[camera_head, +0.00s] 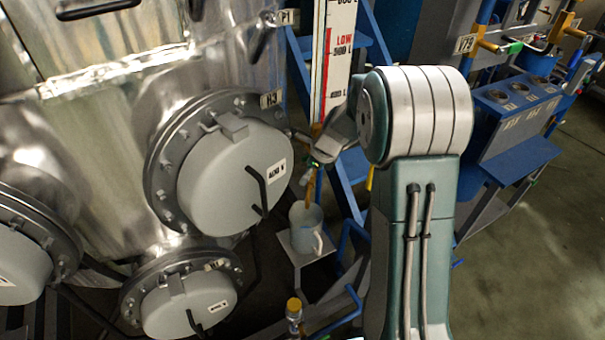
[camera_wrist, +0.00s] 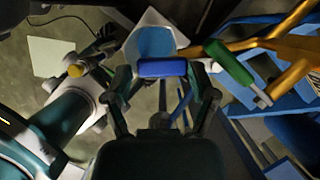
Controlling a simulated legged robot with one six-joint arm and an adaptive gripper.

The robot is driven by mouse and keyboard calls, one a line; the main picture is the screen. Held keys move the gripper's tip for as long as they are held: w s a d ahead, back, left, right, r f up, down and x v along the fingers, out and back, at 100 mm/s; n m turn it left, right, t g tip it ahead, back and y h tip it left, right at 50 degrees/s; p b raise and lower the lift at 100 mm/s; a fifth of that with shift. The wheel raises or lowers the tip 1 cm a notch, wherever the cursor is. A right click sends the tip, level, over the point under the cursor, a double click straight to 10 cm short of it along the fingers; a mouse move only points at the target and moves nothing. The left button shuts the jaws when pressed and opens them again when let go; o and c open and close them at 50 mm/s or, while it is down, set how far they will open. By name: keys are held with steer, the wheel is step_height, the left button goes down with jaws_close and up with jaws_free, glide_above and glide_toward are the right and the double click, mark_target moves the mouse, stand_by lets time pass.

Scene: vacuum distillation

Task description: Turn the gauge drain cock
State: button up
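In the wrist view a blue handle (camera_wrist: 162,67) lies crosswise between the fingers of my gripper (camera_wrist: 163,80). The fingers stand apart on either side of it, and I cannot tell if either one touches it. A green handle (camera_wrist: 230,62) on orange piping (camera_wrist: 285,75) is to the right, outside the fingers. I cannot tell for sure which handle is the drain cock's. In the head view the level gauge (camera_head: 340,50) has a white scale with a red low band.
A jug (camera_head: 305,217) stands on a small plate (camera_head: 318,252) below the gauge piping. A steel vessel with round bolted covers (camera_head: 235,180) fills the left. Blue frame bars (camera_head: 345,185) stand behind my arm. Open floor (camera_head: 535,250) is at the right.

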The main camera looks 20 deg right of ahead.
steer(key=c, duration=0.6)
steer(key=shift+a, duration=0.1)
steer(key=shift+w+a+f+m+h, duration=0.1)
steer(key=shift+a+m+h, duration=0.1)
steer(key=shift+m, duration=0.4)
steer(key=shift+w+a+m+h, duration=0.1)
steer(key=shift+a+m, duration=0.1)
steer(key=shift+m, duration=0.4)
steer(key=shift+w+a+m+t+h, duration=0.2)
steer(key=shift+m+t, duration=0.05)
steer(key=shift+m, duration=0.35)
steer(key=shift+w+a+m+t+h, duration=0.15)
steer(key=shift+m+t+h, duration=0.1)
steer(key=shift+m, duration=0.35)
